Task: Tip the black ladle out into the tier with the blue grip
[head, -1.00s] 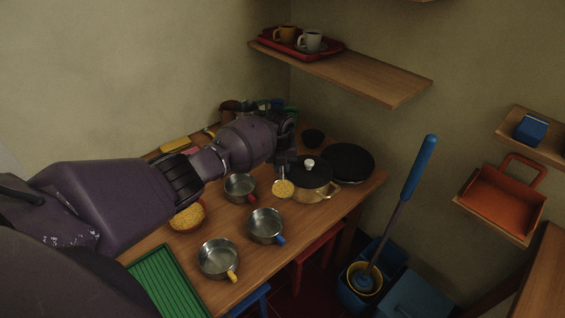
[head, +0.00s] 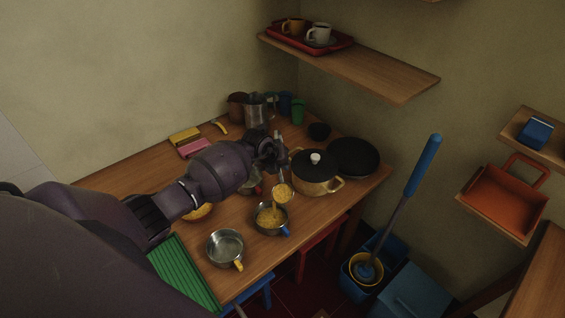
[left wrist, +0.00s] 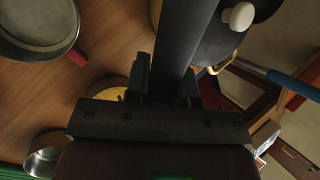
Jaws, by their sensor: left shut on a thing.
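My left gripper (head: 281,163) is shut on the black ladle's handle, which also runs up between the fingers in the left wrist view (left wrist: 180,40). The ladle's bowl (head: 283,193) holds yellow grains and is just above and right of the tier with the blue grip (head: 285,229). A yellow stream falls from the bowl into that tier, where yellow grains lie. The tier with the yellow grip (head: 225,246) is empty, at front left. The tier with the red grip (head: 256,188) is partly hidden behind my arm; it looks empty in the left wrist view (left wrist: 35,28). My right gripper is out of view.
A lidded pot (head: 316,176) stands close right of the ladle, with a black pan (head: 352,157) behind it. A bowl of yellow grains (head: 200,212) is partly under my arm. A green rack (head: 183,272) lies at the table's front left.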

